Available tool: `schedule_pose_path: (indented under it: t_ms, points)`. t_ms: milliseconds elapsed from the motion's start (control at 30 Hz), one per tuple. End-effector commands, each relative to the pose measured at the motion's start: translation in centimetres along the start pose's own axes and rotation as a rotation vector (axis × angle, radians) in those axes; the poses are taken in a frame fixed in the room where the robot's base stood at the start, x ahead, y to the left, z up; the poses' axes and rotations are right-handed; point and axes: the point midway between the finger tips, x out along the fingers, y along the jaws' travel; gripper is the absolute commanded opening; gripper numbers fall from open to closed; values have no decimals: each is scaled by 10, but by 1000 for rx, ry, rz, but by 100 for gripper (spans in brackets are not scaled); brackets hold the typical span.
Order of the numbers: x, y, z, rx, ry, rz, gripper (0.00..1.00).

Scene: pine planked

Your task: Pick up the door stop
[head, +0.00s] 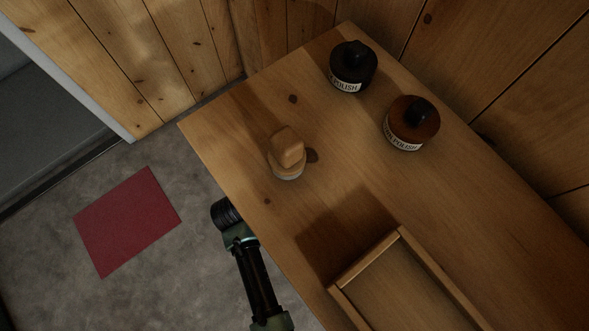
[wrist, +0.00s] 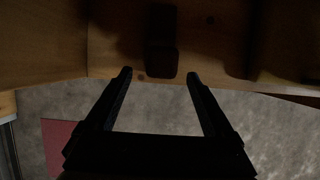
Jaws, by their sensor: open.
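The door stop (head: 289,147) looks like a tan, wedge-like wooden block. In the head view it sits on a low round tin (head: 289,176) with a pale band, left of the middle of the wooden table (head: 340,190). In the wrist view my gripper (wrist: 159,75) is open and empty, its two dark fingers reaching towards the table edge. A dark block shape (wrist: 162,62) lies just beyond and between the fingertips; it is too dark to tell for sure whether it is the door stop. In the head view my fingers cannot be made out.
A black polish jar (head: 350,84) and a brown polish jar (head: 404,145) stand farther back on the table. A shallow wooden tray (head: 364,259) lies at the front right. A red mat (head: 127,222) is on the grey floor. Plank walls rise behind the table.

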Motion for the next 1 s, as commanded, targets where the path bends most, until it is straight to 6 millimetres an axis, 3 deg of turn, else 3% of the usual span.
schedule_pose_path:
  t_ms: [133,400,700,1000]
  points:
    - [10,-1,12,5,0,-1,88]
    - [52,-1,10,1,1,-1,88]
    - [54,-1,11,2,1,0,88]
    - [54,-1,11,2,1,0,35]
